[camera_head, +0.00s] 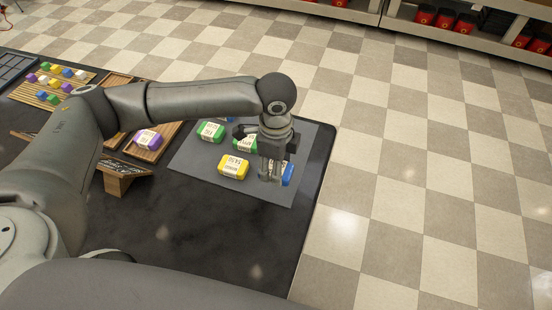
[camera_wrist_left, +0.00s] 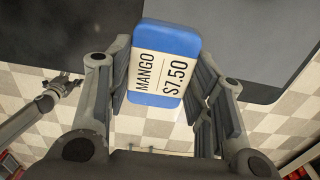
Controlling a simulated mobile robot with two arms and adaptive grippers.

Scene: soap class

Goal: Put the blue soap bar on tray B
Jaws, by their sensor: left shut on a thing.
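The blue soap bar (camera_head: 288,174) is at the right side of the grey mat, partly hidden by my left gripper (camera_head: 270,175). In the left wrist view the blue soap bar (camera_wrist_left: 166,62), with a white label reading MANGO $7.50, sits between the two fingers of my left gripper (camera_wrist_left: 165,88), which is shut on it. I cannot tell whether the bar touches the mat. A wooden tray (camera_head: 170,131) with a purple bar and another wooden tray (camera_head: 117,80) stand left of the mat. No letter on them is legible. What looks like my right gripper (camera_wrist_left: 62,88) shows small in the wrist view.
Green bars (camera_head: 211,131) and a yellow bar (camera_head: 233,167) lie on the grey mat (camera_head: 258,192). A small wooden sign stand (camera_head: 122,180) is in front of the trays. Small coloured blocks (camera_head: 55,75) lie on boards farther left. The dark table ends at the right; checkered floor lies beyond.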

